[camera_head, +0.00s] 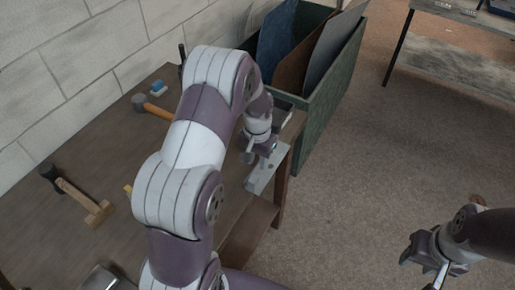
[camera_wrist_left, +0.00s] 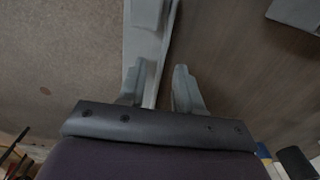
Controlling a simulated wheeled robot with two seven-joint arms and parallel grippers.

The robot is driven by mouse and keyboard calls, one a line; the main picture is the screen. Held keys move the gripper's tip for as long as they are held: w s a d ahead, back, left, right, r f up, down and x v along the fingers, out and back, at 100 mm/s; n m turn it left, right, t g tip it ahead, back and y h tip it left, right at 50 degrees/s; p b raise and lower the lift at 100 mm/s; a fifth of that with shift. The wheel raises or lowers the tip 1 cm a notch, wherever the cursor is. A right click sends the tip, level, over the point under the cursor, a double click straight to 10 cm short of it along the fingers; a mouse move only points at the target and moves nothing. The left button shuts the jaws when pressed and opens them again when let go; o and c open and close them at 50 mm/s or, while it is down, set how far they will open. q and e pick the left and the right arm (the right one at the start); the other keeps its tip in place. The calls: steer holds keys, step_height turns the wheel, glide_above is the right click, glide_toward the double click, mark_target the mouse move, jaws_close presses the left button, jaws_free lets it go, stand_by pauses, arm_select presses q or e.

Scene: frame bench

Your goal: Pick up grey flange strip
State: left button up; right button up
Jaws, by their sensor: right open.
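The grey flange strip (camera_head: 262,174) lies along the right edge of the wooden bench, partly hidden by my left gripper. In the left wrist view the strip (camera_wrist_left: 143,45) runs from the top down to the fingers and has a raised flange along it. My left gripper (camera_head: 262,150) is just over the strip. In the left wrist view its fingers (camera_wrist_left: 162,90) are apart, the left one overlapping the strip and the right one over bare wood. Contact cannot be told. My right gripper (camera_head: 425,262) is open, away from the bench above the floor.
Hammers (camera_head: 153,107) and a mallet (camera_head: 88,205) lie on the bench (camera_head: 60,235), with a blue-and-white item (camera_head: 158,87) near the wall. A green bin (camera_head: 328,95) with upright panels stands beyond the bench. A grey block (camera_wrist_left: 296,12) shows in the left wrist view.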

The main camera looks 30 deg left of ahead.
mark_target(258, 164)
arm_select(q)
step_height(258, 164, up, 12)
steer(key=b, duration=0.1)
steer(key=shift+f, duration=0.1)
